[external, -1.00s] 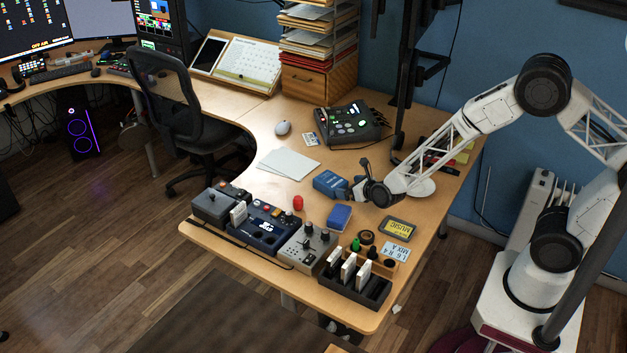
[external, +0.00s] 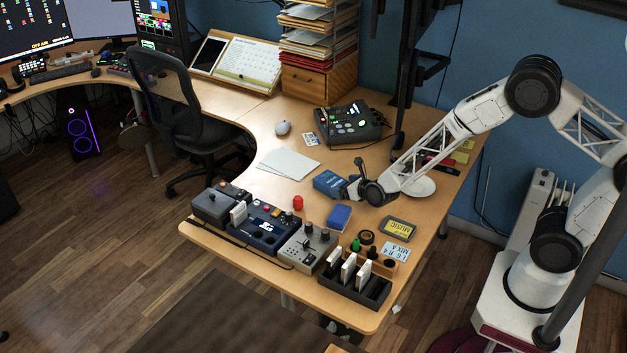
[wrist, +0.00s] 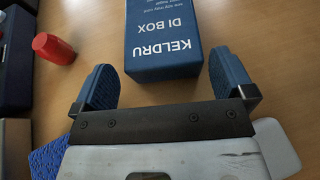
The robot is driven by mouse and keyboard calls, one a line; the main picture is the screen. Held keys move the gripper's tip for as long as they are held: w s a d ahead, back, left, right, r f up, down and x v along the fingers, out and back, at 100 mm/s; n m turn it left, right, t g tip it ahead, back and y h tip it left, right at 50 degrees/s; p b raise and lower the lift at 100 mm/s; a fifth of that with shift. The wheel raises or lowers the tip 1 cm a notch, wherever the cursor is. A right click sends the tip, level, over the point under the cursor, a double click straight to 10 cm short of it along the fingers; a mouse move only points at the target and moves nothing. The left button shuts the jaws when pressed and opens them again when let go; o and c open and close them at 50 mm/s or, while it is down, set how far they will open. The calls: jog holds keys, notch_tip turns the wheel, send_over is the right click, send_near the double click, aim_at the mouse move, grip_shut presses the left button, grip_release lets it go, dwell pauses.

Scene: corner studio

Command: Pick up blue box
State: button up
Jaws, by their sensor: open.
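A blue box (external: 329,184) with white lettering lies on the wooden desk, just left of my gripper. In the wrist view the blue box (wrist: 163,45) reads "KELDRU DI BOX", and its near end sits at the mouth between my fingertips. My gripper (wrist: 164,82) is open, with one blue-padded finger on each side of the box's near end and a visible gap at each side. It also shows in the external view (external: 355,178), low over the desk. A second, smaller blue object (external: 339,216) lies nearer the front.
A red cylinder (external: 298,202) stands left of the box, also seen in the wrist view (wrist: 53,48). Audio units (external: 255,226) and a black slotted rack (external: 356,284) line the front edge.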

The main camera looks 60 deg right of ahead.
aim_at(338, 184)
jog(key=shift+x, duration=2.6)
jog(key=shift+d, duration=0.15)
jog(key=shift+r, duration=0.1)
jog(key=c, duration=0.9)
